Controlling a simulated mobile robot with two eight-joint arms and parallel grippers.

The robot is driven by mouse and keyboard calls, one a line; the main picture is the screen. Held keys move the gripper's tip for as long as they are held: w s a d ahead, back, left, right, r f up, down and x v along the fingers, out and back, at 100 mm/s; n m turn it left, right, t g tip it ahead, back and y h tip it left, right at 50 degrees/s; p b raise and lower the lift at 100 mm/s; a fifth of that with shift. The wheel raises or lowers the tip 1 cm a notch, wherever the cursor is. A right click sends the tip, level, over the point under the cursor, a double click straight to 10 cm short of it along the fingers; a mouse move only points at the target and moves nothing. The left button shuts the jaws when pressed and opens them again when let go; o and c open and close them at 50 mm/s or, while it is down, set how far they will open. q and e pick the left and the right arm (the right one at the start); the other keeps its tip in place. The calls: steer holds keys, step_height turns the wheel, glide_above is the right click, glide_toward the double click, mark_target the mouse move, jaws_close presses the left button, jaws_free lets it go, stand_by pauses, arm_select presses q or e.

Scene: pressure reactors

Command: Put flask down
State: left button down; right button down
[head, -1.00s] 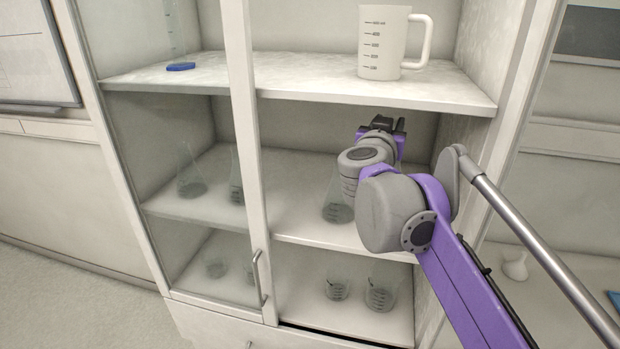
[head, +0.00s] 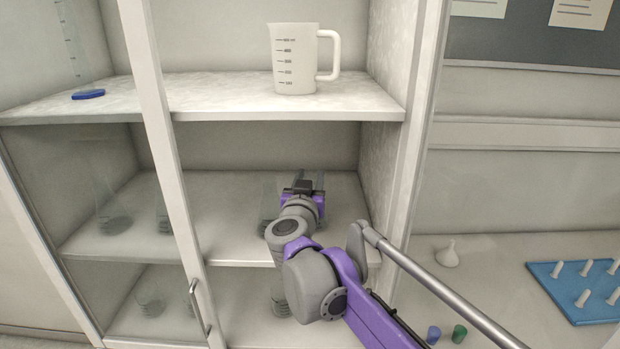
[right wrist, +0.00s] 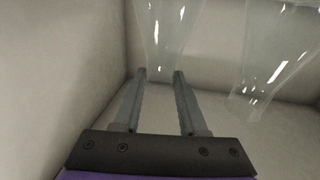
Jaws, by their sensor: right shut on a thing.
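My right gripper (head: 304,184) is inside the cabinet, in the middle compartment under the upper shelf. In the right wrist view its two fingers (right wrist: 158,75) are shut on the narrow neck of a clear glass flask (right wrist: 165,35). A second clear flask (right wrist: 280,60) shows beside it on the right of that view. In the head view a clear flask (head: 268,198) shows partly at the left of the gripper; I cannot tell which of the two it is. My arm hides much of this area, and I cannot tell whether the held flask touches the shelf. My left gripper is not in view.
The middle shelf (head: 225,215) has bare room left of my gripper. The upper shelf (head: 215,100) above holds a white measuring jug (head: 295,62). A cabinet post (head: 165,150) stands left, the side wall right. More glassware (head: 115,222) stands behind the left glass door.

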steer(key=shift+f, duration=0.25)
steer(key=shift+c, duration=2.2)
jaws_free()
steer(key=shift+r, duration=0.1)
steer(key=shift+r, duration=0.2)
steer(key=s+a+b, duration=0.1)
steer(key=s, duration=1.1)
steer(key=shift+a+b, duration=0.25)
steer(key=shift+b, duration=0.1)
